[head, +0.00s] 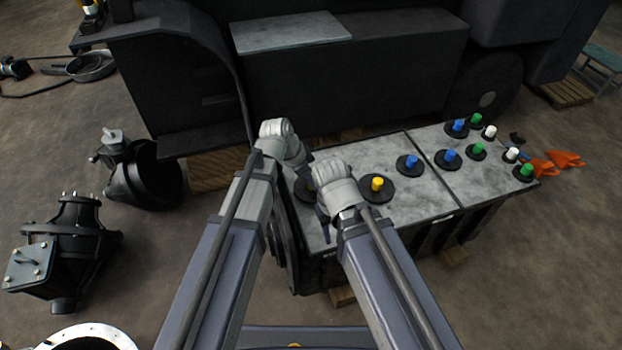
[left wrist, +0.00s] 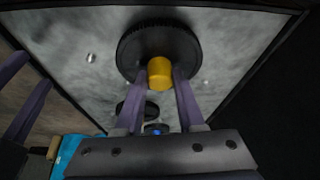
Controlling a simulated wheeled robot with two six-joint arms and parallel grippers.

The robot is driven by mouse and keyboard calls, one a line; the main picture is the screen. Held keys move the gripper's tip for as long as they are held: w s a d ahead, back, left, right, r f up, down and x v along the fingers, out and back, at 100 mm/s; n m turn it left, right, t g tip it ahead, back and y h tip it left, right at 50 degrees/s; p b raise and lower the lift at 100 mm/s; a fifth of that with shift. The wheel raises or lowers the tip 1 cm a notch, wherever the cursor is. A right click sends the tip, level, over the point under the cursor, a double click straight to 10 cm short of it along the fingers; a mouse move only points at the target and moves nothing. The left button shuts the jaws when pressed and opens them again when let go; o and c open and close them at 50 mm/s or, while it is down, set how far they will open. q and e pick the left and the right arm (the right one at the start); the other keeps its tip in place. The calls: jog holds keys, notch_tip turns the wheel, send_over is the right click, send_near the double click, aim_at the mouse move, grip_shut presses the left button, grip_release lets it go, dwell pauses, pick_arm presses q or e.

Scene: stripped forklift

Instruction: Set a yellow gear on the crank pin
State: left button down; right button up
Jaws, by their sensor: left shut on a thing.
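In the left wrist view my left gripper (left wrist: 160,72) is shut on the yellow hub (left wrist: 160,74) of a black toothed gear (left wrist: 158,42). The gear is over the grey plate; I cannot tell whether it touches it. In the head view this gear (head: 304,190) is mostly hidden behind my arms. A second yellow-hubbed gear (head: 377,187) lies on the plate to the right. A small silvery pin (left wrist: 91,57) stands on the plate beside the held gear; I cannot tell whether it is the crank pin. My right gripper (left wrist: 36,70) has its fingers apart and empty.
The grey plate (head: 425,203) carries several gears with blue, green and white hubs on the right. A dark forklift body (head: 350,80) stands behind. Orange gloves (head: 562,160) lie on the floor at right, and black machine parts (head: 65,245) stand at left.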

pick_arm(q)
jog(key=shift+f+b, duration=0.5)
jog(key=shift+f, duration=0.15)
pick_arm(e)
jog(key=shift+f, duration=0.65)
pick_arm(q)
jog(key=shift+c, duration=2.2)
grip_release()
jog(key=shift+r, duration=0.1)
pick_arm(e)
jog(key=shift+r, duration=0.1)
pick_arm(q)
jog(key=p+v, duration=0.7)
jog(key=v, duration=0.1)
pick_arm(e)
notch_tip(320, 180, up, 7)
pick_arm(q)
jog(key=shift+s, duration=0.1)
pick_arm(e)
jog(key=shift+a, duration=0.1)
